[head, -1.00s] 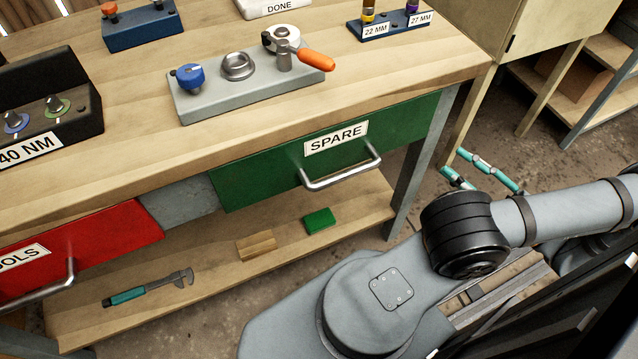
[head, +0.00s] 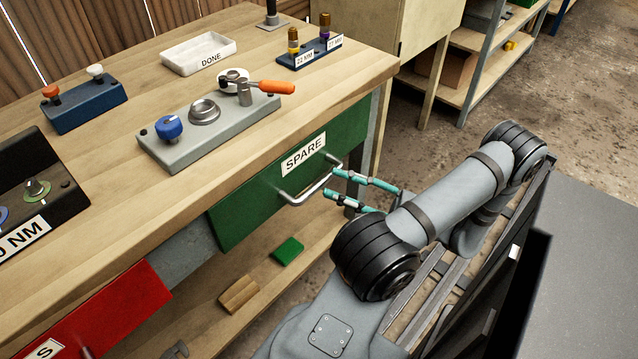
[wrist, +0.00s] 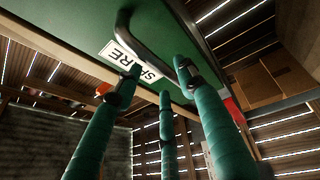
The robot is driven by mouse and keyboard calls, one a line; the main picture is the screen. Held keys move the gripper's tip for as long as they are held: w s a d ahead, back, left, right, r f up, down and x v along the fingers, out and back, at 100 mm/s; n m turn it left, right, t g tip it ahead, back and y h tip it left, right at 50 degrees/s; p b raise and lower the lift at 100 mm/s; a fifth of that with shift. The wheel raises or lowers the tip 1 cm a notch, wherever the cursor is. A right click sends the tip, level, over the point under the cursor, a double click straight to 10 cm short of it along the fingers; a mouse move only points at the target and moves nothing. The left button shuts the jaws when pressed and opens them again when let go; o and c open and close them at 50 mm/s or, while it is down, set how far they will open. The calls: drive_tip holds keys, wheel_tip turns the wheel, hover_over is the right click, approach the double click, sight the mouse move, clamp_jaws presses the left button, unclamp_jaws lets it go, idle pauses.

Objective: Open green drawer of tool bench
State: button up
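The green drawer (head: 255,202) of the tool bench, labelled SPARE, looks shut, its front close under the bench top. Its metal bar handle (head: 308,192) sticks out from the front. My gripper (head: 333,183) has teal fingers and is open beside the right end of the handle, its tips pointing toward the drawer. In the wrist view, the fingers (wrist: 158,72) are spread apart close to the handle (wrist: 143,45), with the SPARE label (wrist: 122,58) behind them. I cannot tell whether any finger touches the bar.
A red drawer (head: 110,318) is at the lower left. Below the green drawer, a shelf holds a green block (head: 288,251) and a wooden block (head: 239,294). A grey fixture (head: 190,150) stands on the bench top. Open floor (head: 440,140) lies to the right.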

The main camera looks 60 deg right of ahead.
sight(324, 184)
drive_tip(key=shift+x, duration=2.2)
drive_tip(key=shift+c, duration=0.2)
clamp_jaws()
